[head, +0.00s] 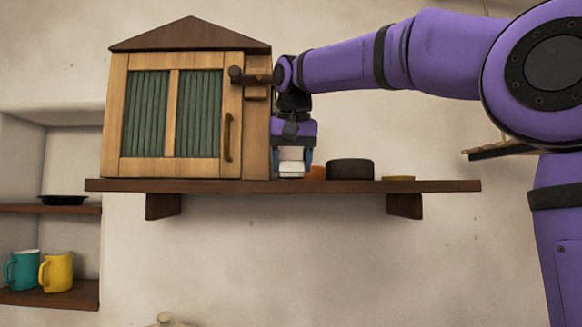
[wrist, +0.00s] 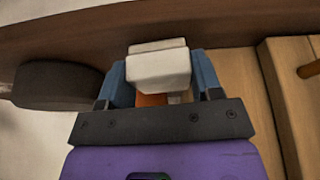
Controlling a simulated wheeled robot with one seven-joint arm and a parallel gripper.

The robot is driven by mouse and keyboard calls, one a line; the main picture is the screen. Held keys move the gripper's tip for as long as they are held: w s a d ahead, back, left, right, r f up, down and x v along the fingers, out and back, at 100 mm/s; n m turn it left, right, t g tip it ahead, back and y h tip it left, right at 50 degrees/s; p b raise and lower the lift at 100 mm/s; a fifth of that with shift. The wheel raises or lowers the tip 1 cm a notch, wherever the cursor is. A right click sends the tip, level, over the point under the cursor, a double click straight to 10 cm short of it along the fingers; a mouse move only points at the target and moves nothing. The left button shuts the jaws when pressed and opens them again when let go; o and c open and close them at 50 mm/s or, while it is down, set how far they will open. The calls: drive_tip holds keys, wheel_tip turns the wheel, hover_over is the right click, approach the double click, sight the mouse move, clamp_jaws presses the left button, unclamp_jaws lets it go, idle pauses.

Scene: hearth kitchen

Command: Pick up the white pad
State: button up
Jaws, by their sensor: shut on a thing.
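The white pad (head: 291,168) is a small pale block at the shelf, just right of the wooden cabinet. In the wrist view the pad (wrist: 158,66) sits between the two blue fingers. My gripper (head: 292,165) points down and is shut on it, with a finger on each side. The gripper (wrist: 160,80) hides part of the pad's sides. I cannot tell whether the pad still touches the shelf.
The wooden cabinet (head: 198,168) with a closed door stands close on the left. An orange object (head: 317,173), a dark round object (head: 350,169) and a flat yellowish piece (head: 398,178) lie to the right on the shelf (head: 440,186). Mugs (head: 56,271) stand in a niche.

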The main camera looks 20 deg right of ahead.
drive_tip(key=shift+r, duration=1.5)
drive_tip(key=s+a+r, duration=0.1)
drive_tip(key=s, duration=1.5)
drive_tip(key=shift+r, duration=0.2)
drive_tip(key=shift+o, duration=0.6)
